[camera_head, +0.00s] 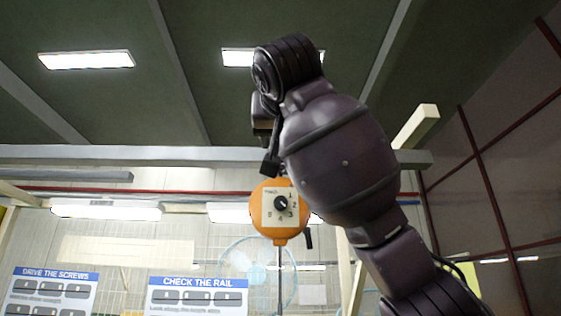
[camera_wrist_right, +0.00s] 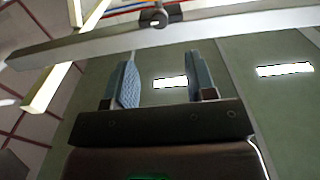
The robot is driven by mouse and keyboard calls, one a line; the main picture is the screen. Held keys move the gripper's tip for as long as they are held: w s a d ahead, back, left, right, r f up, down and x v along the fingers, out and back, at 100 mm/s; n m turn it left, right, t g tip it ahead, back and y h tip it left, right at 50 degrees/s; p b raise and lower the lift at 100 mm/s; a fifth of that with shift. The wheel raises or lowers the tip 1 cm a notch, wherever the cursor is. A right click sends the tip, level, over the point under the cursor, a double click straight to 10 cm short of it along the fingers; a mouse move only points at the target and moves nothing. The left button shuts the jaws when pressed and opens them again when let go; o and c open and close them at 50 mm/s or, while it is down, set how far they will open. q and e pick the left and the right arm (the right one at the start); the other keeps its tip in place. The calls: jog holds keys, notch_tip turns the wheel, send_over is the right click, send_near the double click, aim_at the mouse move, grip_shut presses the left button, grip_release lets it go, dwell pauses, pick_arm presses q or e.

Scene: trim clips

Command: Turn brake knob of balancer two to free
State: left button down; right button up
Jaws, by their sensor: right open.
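An orange round balancer (camera_head: 268,239) hangs in the middle of the head view. Its pale square plate carries a dark knob (camera_head: 281,203) ringed by printed numbers and a small word at the upper left that I cannot read surely. The knob's pointing direction is too small to tell. I see no number naming this balancer. My right gripper (camera_head: 270,164) is just above the balancer in the picture, partly hidden by my arm, and apart from the knob. In the right wrist view the gripper (camera_wrist_right: 160,84) is open, with nothing between its blue-padded fingers. My left gripper is out of view.
A grey overhead beam (camera_head: 90,155) crosses behind my right arm and also shows in the right wrist view (camera_wrist_right: 85,46). A dark round fitting (camera_wrist_right: 153,18) shows at that beam. A cable hangs under the balancer.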

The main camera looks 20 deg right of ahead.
pick_arm(q)
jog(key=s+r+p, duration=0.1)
jog(key=p, duration=0.2)
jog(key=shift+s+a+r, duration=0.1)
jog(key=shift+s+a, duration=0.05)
pick_arm(e)
jog(key=x, duration=0.9)
jog(key=shift+w+f, duration=0.1)
jog(key=shift+w, duration=0.05)
jog(key=shift+c, duration=0.2)
jog(key=c, duration=0.9)
